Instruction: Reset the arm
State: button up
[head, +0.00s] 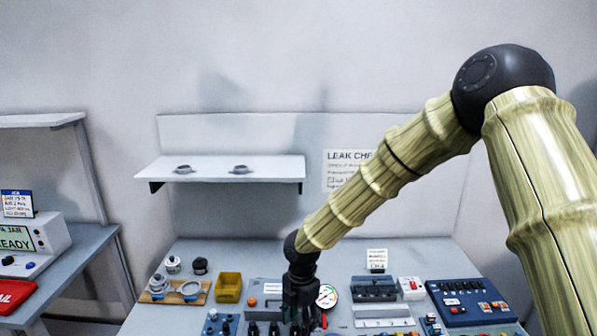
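My arm reaches in from the right of the head view and bends down toward the bench (200,258). My gripper (298,312) is the dark end of the arm, pointing down over the middle of the bench equipment. Its fingers blend into the dark parts beneath it, so I cannot tell whether they are open or shut or touching anything. A round dial gauge (327,296) shows just right of it, partly covered by the gripper.
A wooden board (202,296) with metal fittings and a yellow bin (229,287) stand left. A blue panel (470,302) and a grey block (374,288) stand right. A shelf (230,168) is above. A side table (70,255) holds a red tray (14,295).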

jog(key=s+d+f+m+g+y+b, duration=0.1)
jog(key=s+d+f+m+b, duration=0.15)
jog(key=s+f+m, duration=0.6)
jog(key=s+d+f+m+y+b, duration=0.1)
jog(key=s+d+f+m+y, duration=0.2)
jog(key=s+f, duration=0.9)
jog(key=s+d+f+m+t+h+b, duration=0.1)
jog(key=s+d+f+m+h+b, duration=0.2)
jog(key=s+d+f+m, duration=1)
jog(key=s+d+m+h, duration=0.1)
jog(key=s+d+m, duration=0.2)
jog(key=d, duration=0.1)
jog(key=shift+s+f, duration=0.3)
jog(key=shift+s, duration=0.1)
